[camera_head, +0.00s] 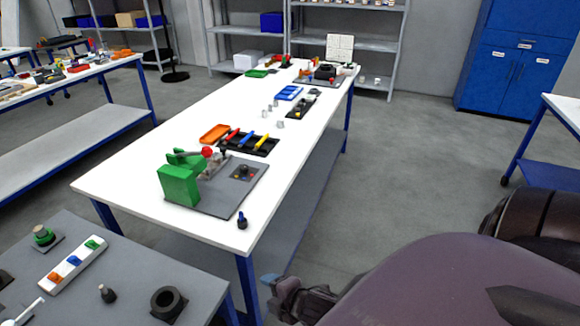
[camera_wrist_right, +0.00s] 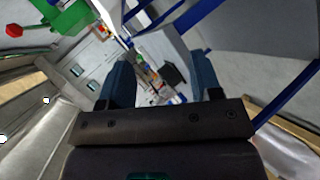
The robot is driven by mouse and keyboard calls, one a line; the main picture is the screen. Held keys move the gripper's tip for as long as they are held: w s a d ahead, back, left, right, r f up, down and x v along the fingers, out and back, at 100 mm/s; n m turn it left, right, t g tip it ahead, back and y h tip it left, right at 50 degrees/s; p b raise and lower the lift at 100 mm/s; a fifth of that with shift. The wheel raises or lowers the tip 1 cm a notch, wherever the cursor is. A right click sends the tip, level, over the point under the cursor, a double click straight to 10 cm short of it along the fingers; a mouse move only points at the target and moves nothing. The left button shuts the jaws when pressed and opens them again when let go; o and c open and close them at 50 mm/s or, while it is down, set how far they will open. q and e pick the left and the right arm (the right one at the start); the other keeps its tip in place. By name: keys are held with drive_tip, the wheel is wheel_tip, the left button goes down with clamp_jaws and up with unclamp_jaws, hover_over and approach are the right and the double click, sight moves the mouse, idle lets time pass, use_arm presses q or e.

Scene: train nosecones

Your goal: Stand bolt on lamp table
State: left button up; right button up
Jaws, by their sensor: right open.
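A small dark bolt-like piece with a blue top (camera_head: 242,220) stands upright on the near right corner of the long white table (camera_head: 290,140). Another small dark bolt-like piece (camera_head: 107,293) stands on the grey table (camera_head: 150,262) at lower left. I cannot tell which is the task's bolt or which table is the lamp table. My right gripper (camera_head: 272,282) is low beside the white table's near leg, apart from both pieces. Its two blue fingers are spread with nothing between them in the right wrist view (camera_wrist_right: 162,72). My left gripper is not in view.
A green clamp-like fixture (camera_head: 179,186) on a dark plate stands near the bolt. A black tray (camera_head: 247,143) with coloured tools and an orange tray (camera_head: 215,133) lie beyond. A black ring (camera_head: 169,302) is on the grey table. The floor right of the white table is clear.

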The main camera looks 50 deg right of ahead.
drive_tip(key=s+a+f+m, duration=0.1)
drive_tip(key=s+m, duration=0.6)
drive_tip(key=m, duration=0.7)
drive_tip(key=shift+s+a+f+h, duration=0.2)
drive_tip(key=shift+s+h, duration=0.1)
drive_tip(key=shift+w+f+b, duration=0.2)
drive_tip(key=shift+f+b, duration=0.15)
drive_tip(key=shift+b, duration=0.3)
